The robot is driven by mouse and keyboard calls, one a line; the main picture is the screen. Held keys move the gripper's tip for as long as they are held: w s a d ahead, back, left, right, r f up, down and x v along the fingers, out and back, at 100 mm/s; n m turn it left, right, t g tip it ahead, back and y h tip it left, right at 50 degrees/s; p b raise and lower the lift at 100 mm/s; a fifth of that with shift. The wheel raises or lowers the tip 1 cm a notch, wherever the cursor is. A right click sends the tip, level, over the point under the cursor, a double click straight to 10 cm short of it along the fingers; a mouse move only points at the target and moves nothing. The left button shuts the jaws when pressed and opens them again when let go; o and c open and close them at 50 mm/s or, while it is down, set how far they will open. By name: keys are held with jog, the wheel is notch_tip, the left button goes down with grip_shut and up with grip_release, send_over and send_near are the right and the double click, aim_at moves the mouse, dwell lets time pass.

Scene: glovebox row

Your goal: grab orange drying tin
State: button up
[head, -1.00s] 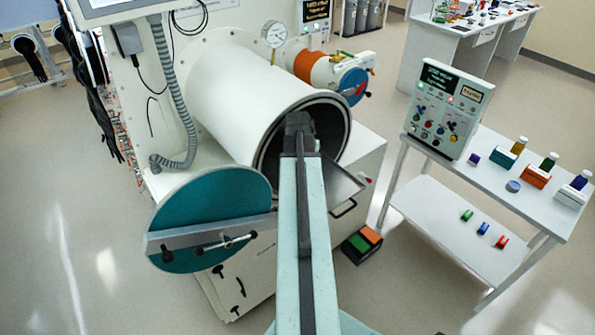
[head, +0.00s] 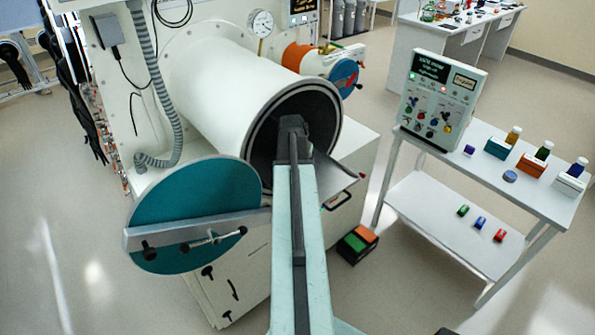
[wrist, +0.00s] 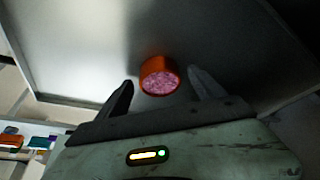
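The orange drying tin (wrist: 159,76) is a short round tin with a speckled pinkish face, seen in the wrist view on a grey metal tray (wrist: 75,45). My gripper (wrist: 160,92) is open, with one dark finger on each side of the tin. The tin sits between or just beyond the fingertips; I cannot tell whether they touch it. In the head view my arm reaches into the mouth of the white cylindrical chamber (head: 215,95). The tin is hidden there.
The chamber's round teal door (head: 195,200) hangs open at the left of my arm. The tray's edge (head: 335,172) sticks out of the chamber mouth on the right. A white cart (head: 440,205) with a control box and bottles stands to the right, with clear floor in front.

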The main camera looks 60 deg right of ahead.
jog(key=c, duration=1.5)
jog(key=shift+o, duration=0.2)
jog(key=shift+r, duration=0.15)
